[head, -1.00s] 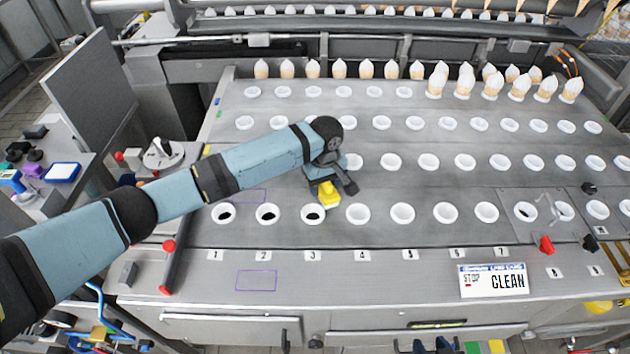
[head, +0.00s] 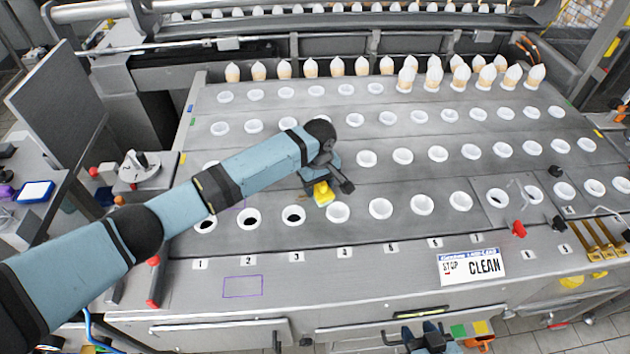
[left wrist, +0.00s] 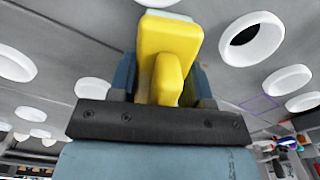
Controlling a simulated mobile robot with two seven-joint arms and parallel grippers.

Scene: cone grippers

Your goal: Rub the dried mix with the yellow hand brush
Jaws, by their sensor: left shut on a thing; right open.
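The yellow hand brush (head: 323,193) is held in my left gripper (head: 322,178), low over the grey plate between the cups above labels 3 and 4. In the left wrist view the brush (left wrist: 168,45) sits between the jaws, with a pale strip at its far end. I cannot tell whether it touches the plate. My right gripper (head: 428,334) is low at the bottom edge, partly cut off, in front of the machine and apart from the plate.
Rows of white cups (head: 380,208) stand in the plate, with white-tipped cones (head: 434,75) along the back. A CLEAN sign (head: 472,266) and a red knob (head: 517,229) are at the front right. Purple outlines (head: 243,286) mark the front ledge. A side table (head: 40,215) stands left.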

